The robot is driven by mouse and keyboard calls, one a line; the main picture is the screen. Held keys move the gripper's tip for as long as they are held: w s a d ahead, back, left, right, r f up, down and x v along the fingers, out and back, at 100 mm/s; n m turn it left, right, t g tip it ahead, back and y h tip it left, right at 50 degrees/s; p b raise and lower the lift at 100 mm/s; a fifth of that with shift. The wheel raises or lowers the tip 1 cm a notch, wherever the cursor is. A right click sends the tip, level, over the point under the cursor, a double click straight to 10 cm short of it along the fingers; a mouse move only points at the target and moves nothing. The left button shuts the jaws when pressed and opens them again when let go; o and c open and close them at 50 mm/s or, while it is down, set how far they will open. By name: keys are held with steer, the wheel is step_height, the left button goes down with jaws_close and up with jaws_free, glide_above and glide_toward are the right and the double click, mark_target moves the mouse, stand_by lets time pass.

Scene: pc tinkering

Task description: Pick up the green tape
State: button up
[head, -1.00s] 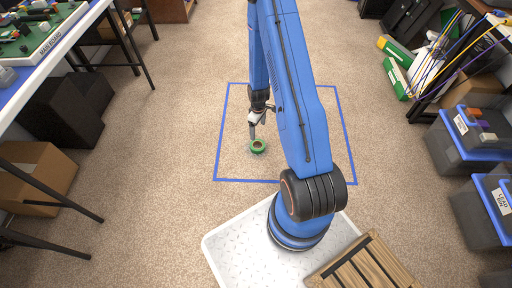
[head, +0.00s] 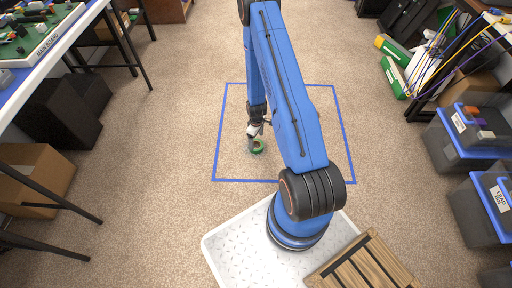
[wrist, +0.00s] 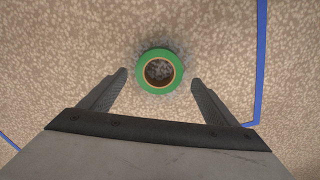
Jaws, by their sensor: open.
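The green tape (head: 258,147) is a roll lying flat on the carpet inside a blue outlined square. In the wrist view the green tape (wrist: 160,71) shows as a whole ring with a tan inner edge, centred ahead of the fingers. My gripper (head: 252,141) is low over the carpet at the tape, and its finger partly covers the tape's left side in the head view. In the wrist view my gripper (wrist: 159,80) is open, with one finger on each side of the tape's near edge. A gap shows between the tape and each finger.
The blue outline (head: 216,140) lies flat on open carpet. A table (head: 62,40) with a board on it stands at the left, with boxes under it. Lidded bins (head: 462,140) stand at the right. A wooden crate (head: 365,268) is at the bottom.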

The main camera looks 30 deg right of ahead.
mark_target(256, 143)
steer(key=shift+w+f, duration=0.15)
steer(key=shift+f, duration=2)
steer(key=c, duration=1.2)
